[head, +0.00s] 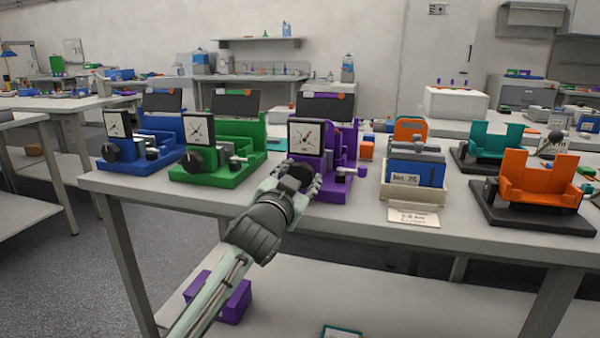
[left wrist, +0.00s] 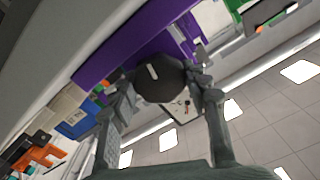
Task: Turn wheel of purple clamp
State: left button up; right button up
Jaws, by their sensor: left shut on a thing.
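The purple clamp (head: 341,160) stands on the table, with a square white dial gauge (head: 306,137) at its front left. Its dark round wheel (left wrist: 161,80) has a pale mark and sits between my gripper's fingers in the left wrist view. My left gripper (head: 302,178) reaches up to the clamp's front below the dial and is shut on the wheel. In the head view the gripper hides most of the wheel. The clamp's purple body (left wrist: 135,42) also fills the upper middle of the left wrist view. My right gripper is not in view.
A green clamp (head: 240,170) and a blue clamp (head: 130,166) stand to the left. To the right are a blue block in a cream tray (head: 414,190), a paper label (head: 413,217) and an orange holder (head: 540,180) on a dark base. A purple block (head: 217,297) lies below.

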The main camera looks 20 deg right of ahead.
pick_arm(q)
jog(key=o, duration=1.2)
jog(key=shift+v, duration=4.05)
